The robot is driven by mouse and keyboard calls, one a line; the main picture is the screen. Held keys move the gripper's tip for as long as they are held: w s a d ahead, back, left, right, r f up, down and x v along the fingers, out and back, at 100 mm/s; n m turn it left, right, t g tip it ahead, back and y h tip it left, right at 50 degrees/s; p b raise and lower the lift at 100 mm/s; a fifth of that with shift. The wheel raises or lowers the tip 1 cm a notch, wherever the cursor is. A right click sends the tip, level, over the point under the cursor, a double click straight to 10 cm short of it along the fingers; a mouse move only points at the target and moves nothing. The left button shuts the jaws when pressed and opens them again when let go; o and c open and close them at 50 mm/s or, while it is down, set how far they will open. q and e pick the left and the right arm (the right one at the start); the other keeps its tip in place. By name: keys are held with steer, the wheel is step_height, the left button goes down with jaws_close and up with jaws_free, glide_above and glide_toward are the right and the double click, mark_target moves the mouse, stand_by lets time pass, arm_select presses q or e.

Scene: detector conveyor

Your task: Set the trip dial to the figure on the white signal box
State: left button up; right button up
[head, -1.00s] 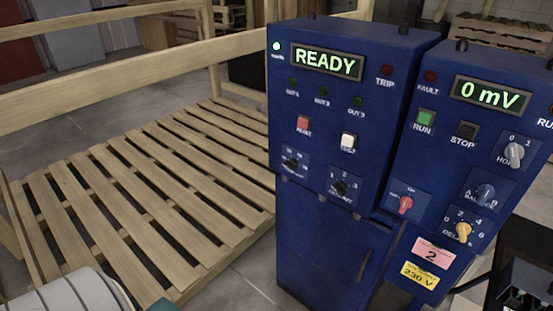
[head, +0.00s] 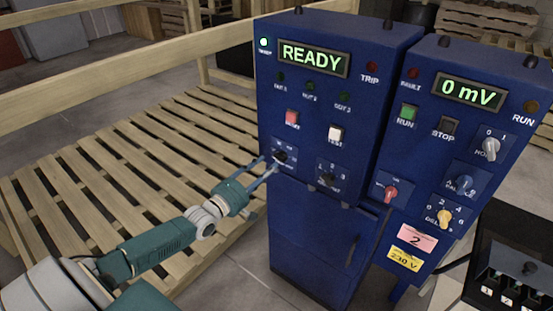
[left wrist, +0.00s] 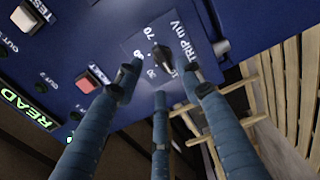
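The trip dial, a small black knob (head: 281,156), is low on the left blue cabinet (head: 320,238). In the left wrist view the knob (left wrist: 162,58) sits on a plate lettered "TRIP mV", with figures including 30 and 70. I cannot tell which figure its pointer marks. My left gripper (head: 268,168) is in front of the dial. In the left wrist view its three blue fingers (left wrist: 160,94) are spread apart with the dial beyond and between the tips. They look open; contact is unclear. I cannot make out a white signal box. My right gripper is not in view.
A second black knob (head: 328,178) sits right of the trip dial, below a white button (head: 336,133) and a red button (head: 292,117). The display (head: 314,59) reads READY. The right cabinet (head: 440,140) reads 0 mV.

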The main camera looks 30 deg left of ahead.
mark_target(278, 158)
arm_select(q)
steer(key=w, duration=0.5)
steer(key=shift+d, duration=0.2)
steer(key=shift+w, duration=0.65)
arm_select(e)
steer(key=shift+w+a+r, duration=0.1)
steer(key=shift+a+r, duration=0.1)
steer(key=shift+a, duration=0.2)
arm_select(q)
steer(key=c, duration=0.9)
jaws_close()
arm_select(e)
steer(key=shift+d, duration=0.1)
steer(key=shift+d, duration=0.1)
